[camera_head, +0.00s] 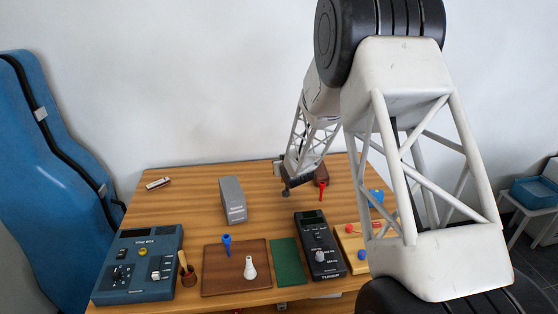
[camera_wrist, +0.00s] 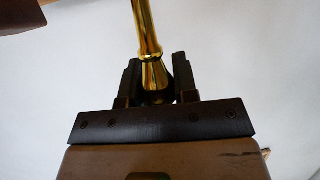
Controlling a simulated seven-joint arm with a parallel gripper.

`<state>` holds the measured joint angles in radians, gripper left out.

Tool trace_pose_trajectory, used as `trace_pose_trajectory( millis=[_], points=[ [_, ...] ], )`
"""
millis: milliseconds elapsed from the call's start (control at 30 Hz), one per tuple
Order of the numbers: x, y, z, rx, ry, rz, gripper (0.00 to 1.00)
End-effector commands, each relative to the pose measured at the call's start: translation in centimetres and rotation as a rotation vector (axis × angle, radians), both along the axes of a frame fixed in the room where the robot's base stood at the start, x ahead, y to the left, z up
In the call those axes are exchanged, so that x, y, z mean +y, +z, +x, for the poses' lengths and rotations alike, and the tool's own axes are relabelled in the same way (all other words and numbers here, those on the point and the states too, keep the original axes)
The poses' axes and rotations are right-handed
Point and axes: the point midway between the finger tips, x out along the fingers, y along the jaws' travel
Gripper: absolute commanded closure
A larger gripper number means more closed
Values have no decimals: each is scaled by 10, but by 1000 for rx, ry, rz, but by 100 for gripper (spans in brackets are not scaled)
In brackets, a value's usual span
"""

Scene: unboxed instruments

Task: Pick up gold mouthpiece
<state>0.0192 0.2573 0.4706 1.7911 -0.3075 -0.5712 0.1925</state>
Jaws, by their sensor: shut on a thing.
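The gold mouthpiece (camera_wrist: 149,35) is shiny, with a long narrow shank and a wider end. In the wrist view its wider end sits between the two dark fingers of my gripper (camera_wrist: 156,66), which are shut on it. The shank points up out of the picture. In the camera_head view my gripper (camera_head: 286,187) is over the back part of the table, right of the grey box. The gold mouthpiece cannot be made out there.
On the wooden table (camera_head: 200,203) stand a grey box (camera_head: 232,200), a red mouthpiece (camera_head: 322,189) close to my gripper, a brown board (camera_head: 219,282) with blue and white mouthpieces, a green cloth (camera_head: 287,262), a black tuner (camera_head: 320,247) and a blue device (camera_head: 138,265).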

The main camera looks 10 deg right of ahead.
Motion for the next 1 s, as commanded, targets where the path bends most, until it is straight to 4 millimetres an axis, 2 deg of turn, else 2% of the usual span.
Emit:
trace_pose_trajectory(
  millis=[200,433,633,1000],
  points=[
    [-1,4,-32,0,-1,0,98],
    [-1,7,-54,-2,0,-1,98],
    [-1,6,-63,0,0,0,98],
    [-1,7,-65,-1,0,-1,98]
  ],
)
